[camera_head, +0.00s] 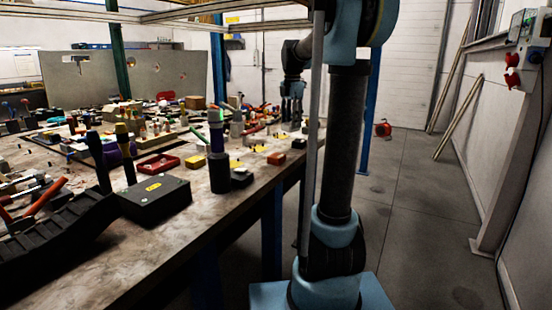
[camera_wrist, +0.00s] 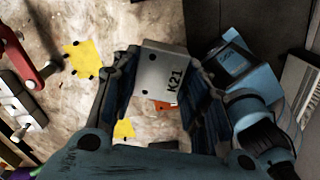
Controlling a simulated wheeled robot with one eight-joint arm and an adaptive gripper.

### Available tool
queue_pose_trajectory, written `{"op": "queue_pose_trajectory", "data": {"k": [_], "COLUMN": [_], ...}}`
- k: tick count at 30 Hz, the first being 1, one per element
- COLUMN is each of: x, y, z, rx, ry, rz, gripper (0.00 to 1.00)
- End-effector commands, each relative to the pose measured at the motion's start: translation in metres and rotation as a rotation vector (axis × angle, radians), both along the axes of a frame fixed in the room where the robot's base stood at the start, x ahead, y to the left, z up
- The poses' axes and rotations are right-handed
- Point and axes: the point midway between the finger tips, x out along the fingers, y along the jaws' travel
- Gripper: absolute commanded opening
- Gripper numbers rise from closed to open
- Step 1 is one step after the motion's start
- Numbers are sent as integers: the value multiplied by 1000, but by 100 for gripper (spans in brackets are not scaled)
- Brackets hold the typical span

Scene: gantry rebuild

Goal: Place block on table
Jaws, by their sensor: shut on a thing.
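My gripper (camera_wrist: 163,76) is shut on a grey block (camera_wrist: 160,68) marked "K21". The block sits between the two dark fingers in the wrist view. In the camera_head view, my gripper (camera_head: 292,108) hangs over the far right part of the table (camera_head: 130,250), near its edge. I cannot make out the block clearly there. The worn brown table top (camera_wrist: 105,22) lies behind the block in the wrist view. Whether the block touches the table, I cannot tell.
Yellow pieces (camera_wrist: 84,59) lie on the table left of and below the block in the wrist view. A red-handled tool (camera_wrist: 28,55) lies at the left. A black box (camera_head: 155,198), dark cylinder (camera_head: 219,172) and red tray (camera_head: 158,164) stand nearer, with clutter around. The near table edge is bare.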

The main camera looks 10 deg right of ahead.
Motion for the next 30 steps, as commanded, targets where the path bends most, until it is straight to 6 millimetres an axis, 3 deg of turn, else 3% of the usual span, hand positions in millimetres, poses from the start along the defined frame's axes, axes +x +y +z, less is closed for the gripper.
{"op": "queue_pose_trajectory", "data": {"k": [16,24,30], "x": [0,1,0], "y": [0,-1,-2], "z": [-3,-42,-59], "rx": [0,0,0], "ry": [0,0,0], "rz": [0,-2,-2], "gripper": [10,10,10]}}
